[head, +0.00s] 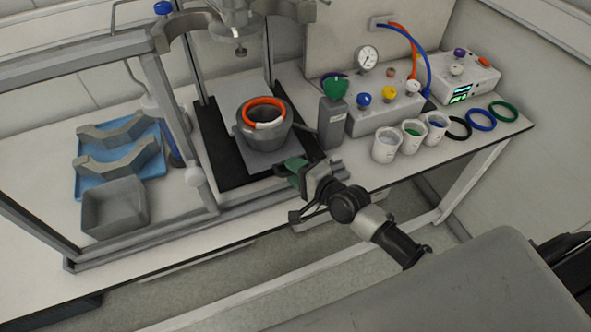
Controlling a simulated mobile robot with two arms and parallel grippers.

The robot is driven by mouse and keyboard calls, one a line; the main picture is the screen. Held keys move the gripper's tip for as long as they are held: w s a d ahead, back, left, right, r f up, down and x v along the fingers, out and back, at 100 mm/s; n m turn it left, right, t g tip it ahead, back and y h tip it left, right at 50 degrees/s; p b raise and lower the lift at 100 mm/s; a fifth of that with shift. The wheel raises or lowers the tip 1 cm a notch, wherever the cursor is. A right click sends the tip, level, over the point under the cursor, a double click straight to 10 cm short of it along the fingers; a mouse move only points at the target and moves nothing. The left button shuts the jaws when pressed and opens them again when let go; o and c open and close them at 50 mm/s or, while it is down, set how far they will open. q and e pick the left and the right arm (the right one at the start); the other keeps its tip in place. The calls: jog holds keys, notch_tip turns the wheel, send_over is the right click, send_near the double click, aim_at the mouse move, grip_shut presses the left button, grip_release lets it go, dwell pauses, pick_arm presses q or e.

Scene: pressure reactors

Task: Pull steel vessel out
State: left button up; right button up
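The steel vessel (250,134) is a dark grey round pot. It stands upright on a grey plate in the reactor stand, below the raised reactor head (237,20). An orange ring (264,106) with a pale section lies in its mouth. My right gripper (302,168) is in front of the vessel and slightly to its right, near the bench's front edge, apart from the vessel. A green part shows at its tip, and its finger gap is hard to make out. My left gripper is not in view.
A grey canister with a green knob (332,122) stands close right of the vessel. Three beakers (386,146) and a valve box (384,113) are further right. Left of the frame post lie a blue tray (88,191) with two grey clamp halves and a grey bin (115,208).

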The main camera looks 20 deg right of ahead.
jog(key=shift+s, duration=0.1)
jog(key=b+v, duration=0.1)
jog(key=v, duration=0.9)
jog(key=shift+s+d+r, duration=0.15)
jog(key=shift+s+d, duration=0.05)
jog(key=shift+s, duration=0.05)
